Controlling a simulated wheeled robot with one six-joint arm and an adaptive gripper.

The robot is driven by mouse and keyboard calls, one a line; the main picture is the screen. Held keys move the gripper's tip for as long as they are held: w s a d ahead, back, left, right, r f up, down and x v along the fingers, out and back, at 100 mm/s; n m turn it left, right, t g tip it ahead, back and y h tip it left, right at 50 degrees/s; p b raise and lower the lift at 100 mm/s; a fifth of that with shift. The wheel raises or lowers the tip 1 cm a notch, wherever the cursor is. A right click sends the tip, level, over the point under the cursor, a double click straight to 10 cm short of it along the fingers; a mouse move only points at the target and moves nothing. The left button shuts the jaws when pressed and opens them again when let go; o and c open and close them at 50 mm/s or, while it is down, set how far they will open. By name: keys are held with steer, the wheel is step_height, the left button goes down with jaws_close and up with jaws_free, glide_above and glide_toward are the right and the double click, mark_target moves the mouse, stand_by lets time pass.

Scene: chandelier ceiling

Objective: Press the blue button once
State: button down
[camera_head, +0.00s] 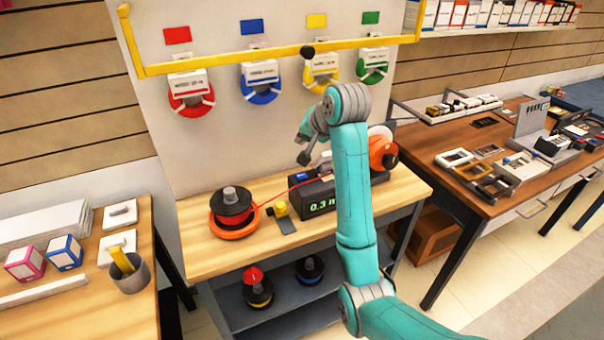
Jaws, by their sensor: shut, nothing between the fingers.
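A black measuring device (318,200) with a green "0.3 m" display stands on the wooden workbench. A small blue patch on its top left, seemingly the blue button (300,177), shows just below my gripper in the picture. My gripper (302,160) is shut and empty, at the end of my teal arm, and points down near the device. I cannot tell its exact height above the blue patch; a gap shows between them. My arm hides part of the device's right side. A red cable runs from a black and orange spool (232,205) to the device.
Red, blue, yellow and green spools hang on the back panel under a yellow bar (240,57). An orange reel (382,150) stands right of my arm. A small yellow object (281,210) sits left of the device. The workbench's front edge (300,245) is clear.

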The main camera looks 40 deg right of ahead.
mark_target(303, 176)
stand_by(0.3)
steer(key=shift+f, duration=4.4)
steer(key=shift+f, duration=0.15)
steer(key=shift+f, duration=0.25)
steer(key=shift+f, duration=0.55)
steer(key=shift+r, duration=0.95)
steer(key=shift+r, duration=2.5)
